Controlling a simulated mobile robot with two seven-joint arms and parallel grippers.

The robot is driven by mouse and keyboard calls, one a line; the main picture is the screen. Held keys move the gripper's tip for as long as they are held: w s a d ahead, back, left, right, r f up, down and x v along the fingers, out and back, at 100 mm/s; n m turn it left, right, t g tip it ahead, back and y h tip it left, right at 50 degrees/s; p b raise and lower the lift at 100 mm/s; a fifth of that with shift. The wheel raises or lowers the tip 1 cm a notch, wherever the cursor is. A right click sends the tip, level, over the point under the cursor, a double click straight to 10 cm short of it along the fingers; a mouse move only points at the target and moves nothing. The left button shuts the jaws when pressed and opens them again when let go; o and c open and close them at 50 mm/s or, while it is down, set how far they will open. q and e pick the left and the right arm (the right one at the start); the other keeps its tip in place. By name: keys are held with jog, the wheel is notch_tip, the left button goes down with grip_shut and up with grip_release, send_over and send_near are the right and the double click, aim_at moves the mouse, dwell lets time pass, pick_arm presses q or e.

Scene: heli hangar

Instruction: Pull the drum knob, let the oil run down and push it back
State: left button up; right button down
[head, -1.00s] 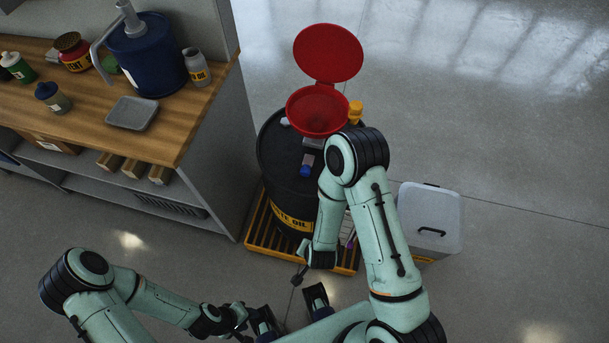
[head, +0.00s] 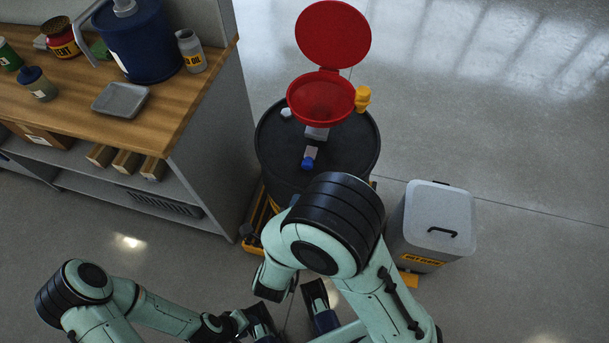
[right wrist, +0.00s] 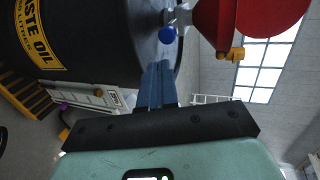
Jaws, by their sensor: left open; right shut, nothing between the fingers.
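A black oil drum (head: 350,150) stands at centre in the head view, with a red funnel (head: 320,98) on top. The funnel's round red lid (head: 333,34) is open. A blue knob (head: 308,164) sits on a grey fitting below the funnel. The knob (right wrist: 167,35) also shows in the right wrist view, just beyond my right gripper (right wrist: 158,70). That gripper is shut and empty, apart from the knob; my right arm hides it in the head view. My left gripper (head: 290,312) is open and empty at the bottom. Oil in the funnel cannot be made out.
A yellow fitting (head: 362,97) sticks up beside the funnel. A grey lidded bin (head: 432,225) stands right of the drum. A wooden workbench (head: 170,115) with bottles, a tray and a blue can is at left. The floor behind the drum is clear.

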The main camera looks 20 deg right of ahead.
send_near(309, 162)
jog(key=w+d+f, duration=0.1)
jog(key=w, duration=0.1)
jog(key=w+d+f, duration=0.1)
jog(key=f, duration=0.1)
jog(key=shift+w+d+f, duration=0.25)
jog(key=shift+w+f, duration=0.05)
jog(key=shift+w, duration=0.1)
jog(key=shift+w+d, duration=0.2)
jog(key=shift+w, duration=0.05)
jog(key=w+d, duration=0.1)
jog(key=w+d+b, duration=0.1)
jog(key=w, duration=0.1)
jog(key=shift+w+d, duration=0.2)
jog(key=shift+d, duration=0.1)
jog(key=shift+r, duration=0.1)
